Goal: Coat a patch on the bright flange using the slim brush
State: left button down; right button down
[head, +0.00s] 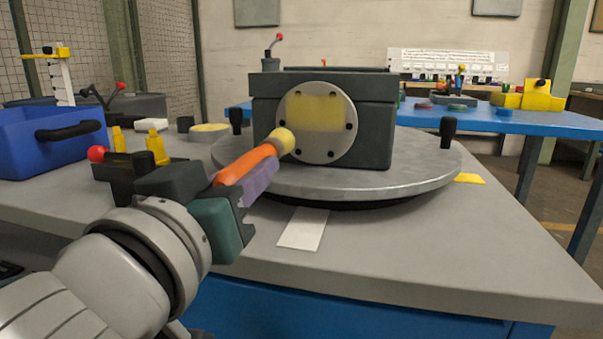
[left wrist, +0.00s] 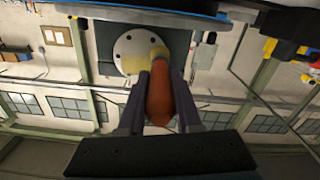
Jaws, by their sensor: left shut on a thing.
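The bright flange (head: 317,143) is a pale round disc with dark bolt holes, on the front of a dark grey housing (head: 375,125). A yellow patch (head: 315,112) covers much of its upper middle. My left gripper (head: 255,180) is shut on the brush (head: 246,165), which has an orange handle and a round yellow tip. The tip overlaps the flange's lower left edge; I cannot tell whether it touches. In the left wrist view, the brush (left wrist: 160,98) points at the flange (left wrist: 128,50), and the gripper's fingers (left wrist: 160,88) flank the handle. My right gripper is not in view.
The housing stands on a round metal turntable (head: 400,172) with dark knobs at its rim. A round dish with yellow content (head: 209,129), yellow clips (head: 155,147) and a blue bin (head: 40,145) are at left. The grey bench (head: 420,240) is clear at front right, beyond a white strip (head: 303,230).

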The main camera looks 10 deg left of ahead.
pick_arm(q)
jog(key=shift+w, duration=0.95)
dwell(0.6)
jog(key=shift+d, duration=0.15)
jog(key=shift+d+b, duration=1.8)
jog(key=shift+d, duration=2.1)
jog(key=shift+a+r+p, duration=0.1)
jog(key=shift+a+p, duration=2)
jog(key=shift+a, duration=2)
